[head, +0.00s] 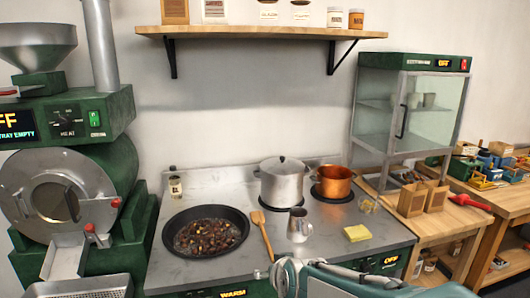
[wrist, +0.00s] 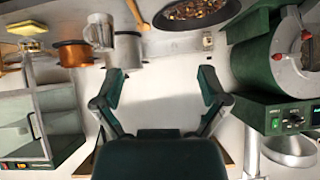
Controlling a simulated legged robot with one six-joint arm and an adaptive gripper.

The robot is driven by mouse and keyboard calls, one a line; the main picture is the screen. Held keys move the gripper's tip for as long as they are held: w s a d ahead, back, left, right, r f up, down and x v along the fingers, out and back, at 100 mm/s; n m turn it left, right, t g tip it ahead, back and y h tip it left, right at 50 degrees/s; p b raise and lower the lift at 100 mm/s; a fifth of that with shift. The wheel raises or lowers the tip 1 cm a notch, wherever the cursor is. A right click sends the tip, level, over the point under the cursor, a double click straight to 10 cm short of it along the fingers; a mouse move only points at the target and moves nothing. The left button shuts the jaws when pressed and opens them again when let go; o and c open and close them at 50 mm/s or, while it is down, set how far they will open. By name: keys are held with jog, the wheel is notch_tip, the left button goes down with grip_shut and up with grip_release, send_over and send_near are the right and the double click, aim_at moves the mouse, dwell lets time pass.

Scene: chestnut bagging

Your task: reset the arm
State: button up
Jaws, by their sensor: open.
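My gripper (wrist: 160,85) shows in the wrist view with its two fingers spread wide apart. It is open and nothing is between the fingers. The wrist picture is upside down, with the wall behind the fingers. In the head view part of my arm crosses the bottom right edge in front of the stove; I cannot make out the fingers there. A black pan (head: 170,246) of chestnuts (head: 208,236) sits on the left of the stove top. The chestnuts also show at the top of the wrist view (wrist: 195,10).
A steel pot (head: 283,187), a copper pot (head: 333,180), a metal jug (head: 299,226), a wooden spoon (head: 265,236) and a yellow sponge (head: 357,233) stand or lie on the stove. A green roaster (head: 70,190) is left, a glass cabinet (head: 410,110) right. A shelf (head: 260,32) hangs above.

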jog(key=s+d+r+g+h, duration=0.1)
jog(key=s+d, duration=0.3)
jog(key=s, duration=0.3)
jog(key=s+d+r+m+g+h, duration=0.1)
jog(key=s+d, duration=0.3)
jog(key=s, duration=0.3)
jog(key=s+d+r+m+g+h, duration=0.1)
jog(key=s+d+g, duration=0.1)
jog(key=s+d, duration=0.3)
jog(key=s, duration=0.3)
jog(key=shift+r, duration=0.15)
